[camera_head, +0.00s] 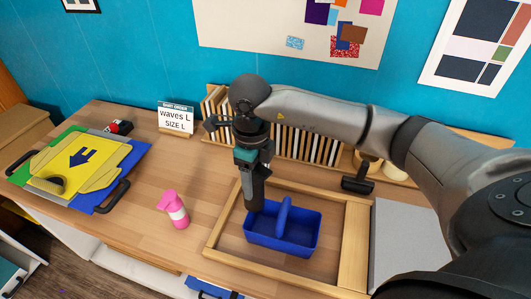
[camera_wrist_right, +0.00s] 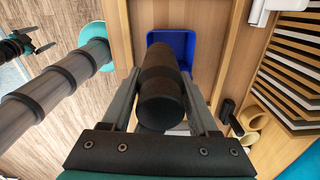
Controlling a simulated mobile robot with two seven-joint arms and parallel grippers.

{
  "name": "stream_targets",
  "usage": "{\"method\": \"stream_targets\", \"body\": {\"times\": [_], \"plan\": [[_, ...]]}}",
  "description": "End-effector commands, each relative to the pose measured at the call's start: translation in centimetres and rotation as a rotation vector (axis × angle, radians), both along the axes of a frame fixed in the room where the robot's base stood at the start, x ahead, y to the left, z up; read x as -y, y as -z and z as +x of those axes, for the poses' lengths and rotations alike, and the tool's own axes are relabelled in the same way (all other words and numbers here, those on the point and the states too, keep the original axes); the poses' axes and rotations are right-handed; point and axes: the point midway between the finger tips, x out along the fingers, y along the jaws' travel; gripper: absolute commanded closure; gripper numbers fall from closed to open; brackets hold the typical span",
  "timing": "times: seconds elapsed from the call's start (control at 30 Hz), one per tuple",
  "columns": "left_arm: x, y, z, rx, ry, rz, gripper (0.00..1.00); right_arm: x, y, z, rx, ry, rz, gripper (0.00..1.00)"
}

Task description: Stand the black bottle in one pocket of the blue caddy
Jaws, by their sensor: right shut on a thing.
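The blue caddy (camera_head: 298,240) stands inside a wooden frame on the table, its central handle upright. My right gripper (camera_head: 253,172) points down above the caddy's left end. It is shut on the black bottle (camera_head: 255,196), which is about upright. The bottle's lower end is at the left pocket; I cannot tell how far inside it is. In the right wrist view, the bottle (camera_wrist_right: 162,100) lies between the two fingers, with part of the blue caddy (camera_wrist_right: 183,42) behind it. The bottle and fingers hide much of the caddy there. My left gripper does not show in the head view.
The wooden frame (camera_head: 353,245) surrounds the caddy. A rack of rolls or boards (camera_head: 305,148), a sign (camera_head: 175,119) and a black-handled tool (camera_head: 357,184) lie behind. Bare table lies left of the frame.

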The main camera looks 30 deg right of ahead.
Motion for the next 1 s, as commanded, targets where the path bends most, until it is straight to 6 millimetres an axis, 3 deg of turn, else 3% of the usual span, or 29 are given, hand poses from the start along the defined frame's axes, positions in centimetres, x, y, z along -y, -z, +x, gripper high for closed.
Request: {"method": "stream_targets", "body": {"times": [0.03, 0.1, 0.4, 1.0], "plan": [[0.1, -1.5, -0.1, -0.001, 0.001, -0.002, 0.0, 0.5, -0.9, 0.0, -0.004, 0.111, 0.0, 1.0], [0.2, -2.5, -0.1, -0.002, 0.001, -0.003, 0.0, 1.1, -1.1, 0.1, -0.002, 0.267, 0.0, 1.0], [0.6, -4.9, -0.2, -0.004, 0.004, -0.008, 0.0, 2.8, -1.5, 0.1, 0.0, 0.705, -0.001, 1.0], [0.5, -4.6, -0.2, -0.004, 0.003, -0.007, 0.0, 3.0, -1.1, 0.1, 0.001, 0.778, 0.001, 1.0]]}}
